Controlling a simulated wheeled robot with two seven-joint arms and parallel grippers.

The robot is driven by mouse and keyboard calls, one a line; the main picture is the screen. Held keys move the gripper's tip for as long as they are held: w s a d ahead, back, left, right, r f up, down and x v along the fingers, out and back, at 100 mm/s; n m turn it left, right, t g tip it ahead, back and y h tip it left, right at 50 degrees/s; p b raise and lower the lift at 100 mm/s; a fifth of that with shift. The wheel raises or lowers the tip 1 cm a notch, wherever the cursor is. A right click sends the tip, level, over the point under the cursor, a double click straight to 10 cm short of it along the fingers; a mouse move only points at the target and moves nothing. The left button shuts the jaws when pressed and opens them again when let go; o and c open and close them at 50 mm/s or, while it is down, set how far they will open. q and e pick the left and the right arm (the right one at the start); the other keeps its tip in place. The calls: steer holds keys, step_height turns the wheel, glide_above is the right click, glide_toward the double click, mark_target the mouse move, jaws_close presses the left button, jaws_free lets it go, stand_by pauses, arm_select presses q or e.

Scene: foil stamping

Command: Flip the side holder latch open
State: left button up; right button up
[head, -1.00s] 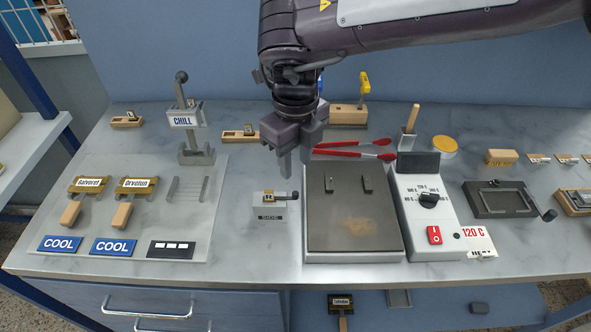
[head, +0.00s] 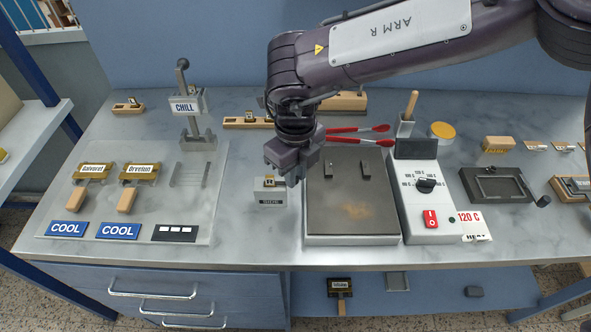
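My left gripper is not in view.
The hot plate (head: 352,222) stands just right of the holder, with its control box (head: 424,205) beyond. Red-handled tongs (head: 355,134) lie behind. The chill stand (head: 190,115) and the cooling plate (head: 190,209) are at left. Bare bench lies in front of the holder.

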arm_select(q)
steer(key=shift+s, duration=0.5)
arm_select(e)
jaws_close()
steer(key=m, duration=0.2)
steer(key=s+m, duration=0.1)
steer(key=m, duration=0.2)
steer(key=shift+a, duration=0.15)
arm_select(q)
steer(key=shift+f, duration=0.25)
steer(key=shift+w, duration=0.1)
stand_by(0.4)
arm_select(e)
steer(key=shift+o, duration=2.3)
jaws_free()
steer(key=shift+s, duration=0.1)
steer(key=shift+r, duration=0.1)
arm_select(q)
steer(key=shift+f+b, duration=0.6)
steer(key=shift+b, duration=0.2)
arm_select(e)
step_height(320, 180, up, 8)
